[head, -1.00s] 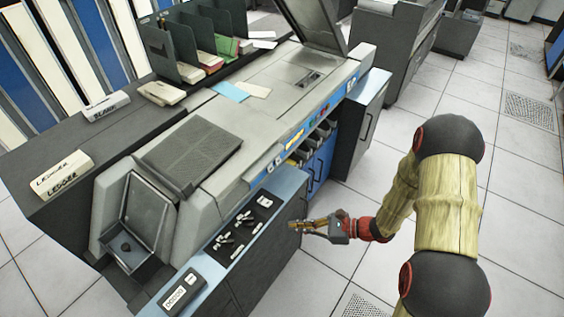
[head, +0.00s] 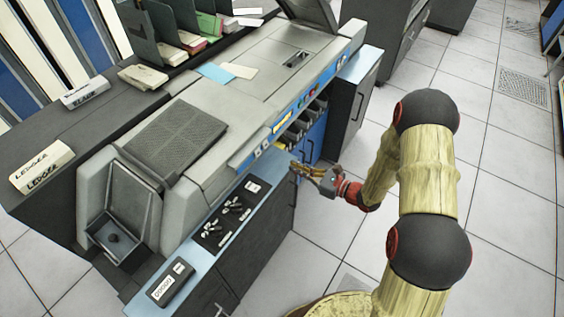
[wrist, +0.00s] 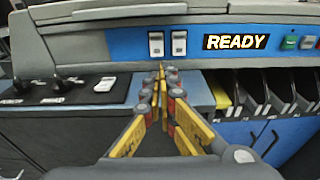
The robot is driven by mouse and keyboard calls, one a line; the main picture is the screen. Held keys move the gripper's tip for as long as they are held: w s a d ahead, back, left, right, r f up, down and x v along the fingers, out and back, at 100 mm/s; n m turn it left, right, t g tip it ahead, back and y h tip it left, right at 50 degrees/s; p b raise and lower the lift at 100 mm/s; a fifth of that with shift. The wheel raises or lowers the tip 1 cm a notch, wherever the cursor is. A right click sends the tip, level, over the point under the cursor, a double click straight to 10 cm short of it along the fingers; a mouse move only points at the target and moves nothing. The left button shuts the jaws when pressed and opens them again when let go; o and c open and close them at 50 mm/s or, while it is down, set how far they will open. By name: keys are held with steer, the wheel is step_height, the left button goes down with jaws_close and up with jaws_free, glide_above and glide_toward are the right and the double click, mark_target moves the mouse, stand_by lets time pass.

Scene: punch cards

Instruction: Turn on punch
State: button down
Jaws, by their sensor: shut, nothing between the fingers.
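The punch-card machine (head: 250,80) is a long grey unit with a blue front panel. Two white rocker switches (wrist: 167,44) sit on that panel in the wrist view, left of a lit READY sign (wrist: 235,42); they look small in the head view (head: 261,150). My gripper (wrist: 162,70) has its yellow fingers together and empty, pointing at the panel just below the switches. A gap to the panel seems to remain, but contact is hard to judge. In the head view my gripper (head: 297,168) is beside the machine's front, over the counter's right end.
A black lever panel (head: 228,216) and a small labelled box (head: 170,284) lie on the blue-grey counter. Card slots (wrist: 265,95) and blue cabinet doors (head: 312,138) are right of my gripper. Green and red buttons (wrist: 298,43) follow READY. The right floor is open.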

steer(key=b, duration=0.3)
glide_toward(258, 151)
steer(key=w+a+f, duration=0.1)
steer(key=a, duration=0.1)
steer(key=w+a+f, duration=0.1)
steer(key=w+f, duration=0.1)
steer(key=shift+w+a, duration=0.3)
steer(key=shift+a, duration=0.05)
steer(key=shift+w+a+b, duration=0.4)
steer(key=shift+a, duration=0.15)
steer(key=shift+w+a+f, duration=0.1)
steer(key=shift+w+a, duration=0.1)
steer(key=shift+a, duration=0.05)
steer(key=shift+w+f, duration=0.1)
steer(key=shift+f, duration=0.05)
steer(key=shift+a+f, duration=0.1)
steer(key=shift+a, duration=0.05)
